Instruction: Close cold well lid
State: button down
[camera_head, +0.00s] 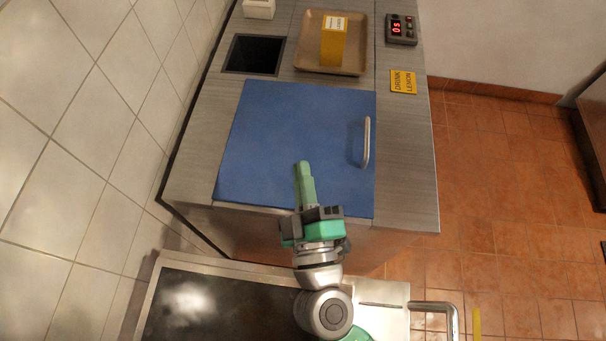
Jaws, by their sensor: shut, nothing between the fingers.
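A blue lid (272,127) lies flat in the top of the grey wood-look counter (408,160). It has a metal bar handle (366,143) along its right side. No opening shows around the lid from this view. My gripper (303,168) is over the front middle part of the lid, left of the handle. Its green fingers are together with nothing between them. I cannot tell whether the fingertips touch the lid. My gripper and wrist hide a small part of the lid's front edge.
Behind the lid are a dark square opening (237,55), a tan tray (303,60) with a yellow box (333,46), and a timer (401,28). A yellow label (403,82) lies at right. A tiled wall (80,110) bounds the left. A metal appliance (386,295) stands in front.

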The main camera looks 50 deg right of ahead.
jog(key=s+a+b, duration=0.3)
jog(key=s+a, duration=0.1)
jog(key=a, duration=0.4)
jog(key=shift+s+a+f, duration=0.15)
jog(key=shift+s+f, duration=0.1)
jog(key=w+r+m+t+y+p, duration=0.1)
jog(key=w+r+p, duration=0.25)
jog(key=r, duration=0.35)
jog(key=w+r+m+p, duration=0.2)
jog(key=r+p, duration=0.3)
jog(key=r, duration=0.2)
jog(key=w+r+m+t+y+p, duration=0.1)
jog(key=w+r+p, duration=0.25)
jog(key=r, duration=0.35)
jog(key=w+a+r+t+y+p, duration=0.1)
jog(key=a+r+t+y+p, duration=0.2)
jog(key=r, duration=1.2)
jog(key=w+a+r+n+t+y+p, duration=0.1)
jog(key=a+r+t+y+p, duration=0.2)
jog(key=r+p, duration=0.6)
jog(key=w+a+r+n+t+y+p, duration=0.1)
jog(key=a+r+t+y+p, duration=0.2)
jog(key=r, duration=1.8)
jog(key=a+y+p, duration=0.4)
jog(key=a, duration=0.1)
jog(key=shift+w+r, duration=0.35)
